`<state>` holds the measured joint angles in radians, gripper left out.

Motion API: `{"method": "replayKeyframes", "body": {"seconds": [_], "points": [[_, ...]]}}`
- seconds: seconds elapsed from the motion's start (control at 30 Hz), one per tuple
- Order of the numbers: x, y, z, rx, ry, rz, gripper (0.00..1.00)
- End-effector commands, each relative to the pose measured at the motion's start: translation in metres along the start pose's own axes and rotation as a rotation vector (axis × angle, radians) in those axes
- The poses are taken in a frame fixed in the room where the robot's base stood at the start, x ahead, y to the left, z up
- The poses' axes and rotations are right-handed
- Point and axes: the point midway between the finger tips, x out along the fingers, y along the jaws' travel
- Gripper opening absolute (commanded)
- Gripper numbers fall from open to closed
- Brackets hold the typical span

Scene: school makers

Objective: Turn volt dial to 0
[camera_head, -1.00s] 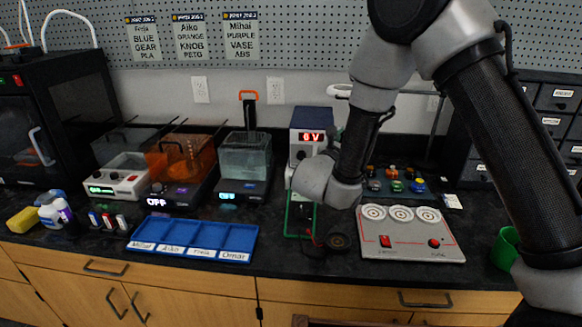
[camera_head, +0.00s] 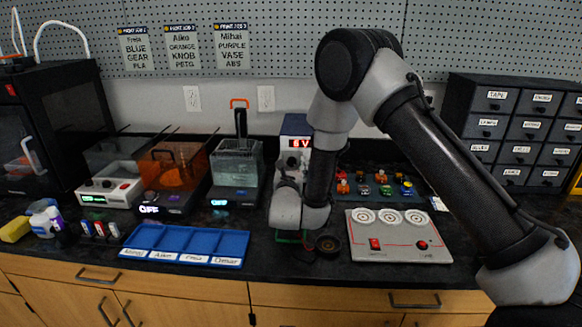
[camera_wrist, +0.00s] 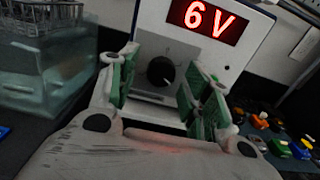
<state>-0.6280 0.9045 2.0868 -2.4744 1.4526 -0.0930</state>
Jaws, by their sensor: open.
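The power supply (camera_head: 294,126) is a box with a white front and a red display, standing at the back of the counter behind my arm. Its display reads 6 V in the wrist view (camera_wrist: 207,20). The round black volt dial (camera_wrist: 161,71) sits on the front panel below the display, with a light pointer mark on it. My gripper (camera_wrist: 154,92) is open, with green-padded fingers on either side of the dial and apart from it.
A clear tank unit (camera_head: 236,165) stands left of the supply. A blue labelled tray (camera_head: 187,243) lies at the front left. A grey panel with a red switch (camera_head: 398,238) lies at the right, with small coloured parts (camera_head: 372,184) behind it. Dark drawers (camera_head: 515,130) stand at the back right.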

Motion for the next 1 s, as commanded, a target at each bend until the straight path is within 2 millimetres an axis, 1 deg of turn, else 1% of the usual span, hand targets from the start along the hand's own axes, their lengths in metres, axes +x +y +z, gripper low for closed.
{"method": "replayKeyframes", "body": {"seconds": [0.17,0.2,0.27,0.4,0.43,0.77,1.0], "points": [[-0.0001,0.0000,0.0000,0.000,0.000,0.000,0.49],[-0.0001,0.0000,0.0001,0.000,0.000,0.000,0.42],[-0.0002,0.0000,0.0001,0.000,0.000,0.000,0.31],[-0.0002,0.0000,0.0001,0.000,0.000,0.000,0.05],[-0.0003,0.0000,0.0001,0.000,0.000,0.000,0.03],[-0.0003,-0.0001,0.0002,-0.038,0.000,0.000,0.03],[-0.0003,-0.0004,0.0002,-0.175,0.000,-0.001,0.03]]}}
